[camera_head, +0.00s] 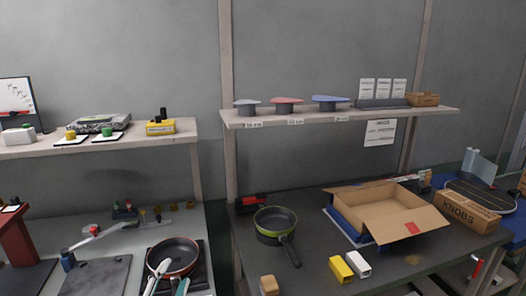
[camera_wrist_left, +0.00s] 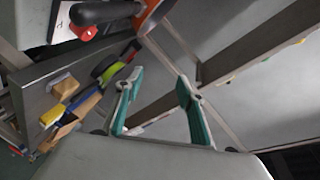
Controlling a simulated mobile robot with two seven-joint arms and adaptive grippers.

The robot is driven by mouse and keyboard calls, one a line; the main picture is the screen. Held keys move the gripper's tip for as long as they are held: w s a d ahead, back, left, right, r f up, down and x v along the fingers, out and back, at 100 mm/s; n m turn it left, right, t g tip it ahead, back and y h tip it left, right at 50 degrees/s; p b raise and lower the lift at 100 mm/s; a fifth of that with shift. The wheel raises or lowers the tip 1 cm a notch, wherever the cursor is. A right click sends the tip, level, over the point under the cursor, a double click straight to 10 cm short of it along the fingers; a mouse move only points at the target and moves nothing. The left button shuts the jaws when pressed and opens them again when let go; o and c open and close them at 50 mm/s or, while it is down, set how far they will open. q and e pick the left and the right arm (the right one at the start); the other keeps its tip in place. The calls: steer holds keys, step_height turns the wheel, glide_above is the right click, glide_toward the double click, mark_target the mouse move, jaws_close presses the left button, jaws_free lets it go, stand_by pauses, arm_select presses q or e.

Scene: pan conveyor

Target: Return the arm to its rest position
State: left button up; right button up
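My left gripper (camera_head: 168,286) shows at the bottom edge of the head view, with pale and teal fingers. It is in front of the dark pan with an orange rim (camera_head: 172,254), overlapping its near edge; I cannot tell whether they touch. In the left wrist view the two teal fingers (camera_wrist_left: 158,92) are spread apart with nothing between them. A dark handle and part of an orange rim (camera_wrist_left: 152,18) show beyond them. My right gripper is not in view.
A green-rimmed pan (camera_head: 275,224) stands on the right bench, near an open cardboard box (camera_head: 400,220) and yellow and white blocks (camera_head: 341,268). A shelf (camera_head: 340,116) holds lids above. A grey plate (camera_head: 98,278) lies on the left bench.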

arm_select(q)
steer(key=s+a+f+n+g+y, duration=0.4)
steer(key=s+a+f+g, duration=0.5)
steer(key=s+a+f, duration=0.85)
steer(key=d+f+n+t+h, duration=0.1)
steer(key=d+f+h, duration=0.2)
steer(key=d+f, duration=0.3)
steer(key=d+f+n+t+h, duration=0.1)
steer(key=d+f+t+h, duration=0.1)
steer(key=d+f+h, duration=0.2)
steer(key=d+f, duration=0.3)
steer(key=d, duration=0.5)
steer(key=shift+s+f, duration=0.25)
